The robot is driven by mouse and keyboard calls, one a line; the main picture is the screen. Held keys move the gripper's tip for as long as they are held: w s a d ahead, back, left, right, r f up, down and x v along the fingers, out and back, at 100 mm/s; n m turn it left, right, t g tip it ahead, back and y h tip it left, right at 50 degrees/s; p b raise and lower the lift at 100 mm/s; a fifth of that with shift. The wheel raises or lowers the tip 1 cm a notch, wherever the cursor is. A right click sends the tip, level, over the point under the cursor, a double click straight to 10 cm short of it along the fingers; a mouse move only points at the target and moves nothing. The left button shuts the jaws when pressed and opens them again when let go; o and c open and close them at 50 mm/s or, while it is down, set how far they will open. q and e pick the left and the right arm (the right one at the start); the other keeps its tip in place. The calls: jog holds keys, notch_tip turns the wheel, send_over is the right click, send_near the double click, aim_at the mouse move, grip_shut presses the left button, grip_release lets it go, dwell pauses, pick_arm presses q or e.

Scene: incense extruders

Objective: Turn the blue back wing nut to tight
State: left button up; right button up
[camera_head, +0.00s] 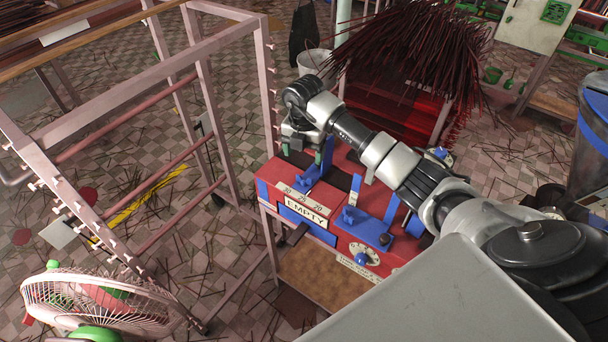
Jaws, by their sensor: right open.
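A red extruder machine (278,172) with blue parts stands right of centre. A blue wing nut with a bracket (312,174) sits on its top at the far left, just below my right gripper (306,150). My right gripper is open and points down, its two fingers apart with greenish pads. I cannot tell whether a finger touches the blue part. A second blue wing nut (348,214) sits on a blue plate nearer the front. My arm hides part of the machine's top. My left gripper is out of view.
A pink metal rack (95,205) stands at left, with a fan (95,300) in front. A large bundle of dark incense sticks (410,50) is behind the machine. A white bucket (313,62) stands behind. A blue-banded bin (594,130) is at right. Loose sticks litter the floor.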

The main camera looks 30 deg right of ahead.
aim_at(304, 177)
notch_tip(304, 177, down, 9)
jog(key=shift+f+p, duration=0.15)
jog(key=shift+p, duration=0.55)
jog(key=shift+c, duration=0.3)
jog(key=c, duration=0.9)
jog(key=shift+o, duration=0.2)
jog(key=shift+m, duration=0.8)
jog(key=o, duration=0.9)
notch_tip(304, 177, up, 11)
jog(key=shift+f+b, duration=0.1)
jog(key=shift+b, duration=0.75)
